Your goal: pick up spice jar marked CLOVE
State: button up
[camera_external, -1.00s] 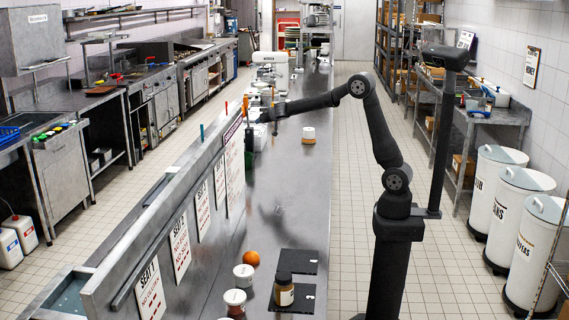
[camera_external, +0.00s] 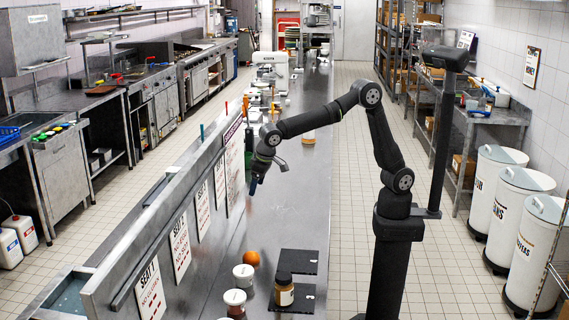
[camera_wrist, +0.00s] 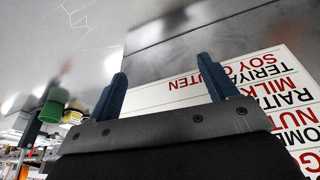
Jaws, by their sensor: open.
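My gripper (camera_external: 253,188) hangs low over the long steel counter, near its left upright panel, with nothing between its fingers. In the wrist view its two blue fingers (camera_wrist: 163,82) are apart. A dark-lidded jar with a pale label (camera_external: 284,290) stands on a black mat at the counter's near end. Two white-lidded jars (camera_external: 243,275) (camera_external: 235,301) stand left of it. Another jar (camera_external: 308,137) stands farther back, partly behind my arm. No jar's label is readable, so I cannot tell which is marked CLOVE. My gripper is well apart from the near jars.
Black mats (camera_external: 299,256) lie on the counter's right side. A panel with printed signs (camera_external: 180,245) runs along the left edge, close to my gripper; one sign (camera_wrist: 275,85) fills the wrist view's right. The counter's middle is clear.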

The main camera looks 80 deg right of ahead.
jog(key=s+a+r+n+y, duration=0.15)
jog(key=s+a+n, duration=0.4)
jog(key=a, duration=0.65)
jog(key=s+a+r+n+y, duration=0.1)
jog(key=s+a+n+y, duration=0.35)
jog(key=a, duration=0.75)
jog(key=s+a+r+n+y, duration=0.1)
jog(key=s+a+n, duration=0.4)
jog(key=s+a, duration=0.55)
send_near(284, 286)
notch_tip(284, 286, down, 5)
jog(key=shift+w+x, duration=0.2)
jog(key=shift+x, duration=0.85)
jog(key=shift+w+x, duration=0.25)
jog(key=shift+x, duration=0.85)
jog(key=shift+w+x, duration=0.2)
jog(key=shift+x, duration=0.85)
jog(key=shift+d+r, duration=0.1)
jog(key=shift+d, duration=0.1)
jog(key=c, duration=1.2)
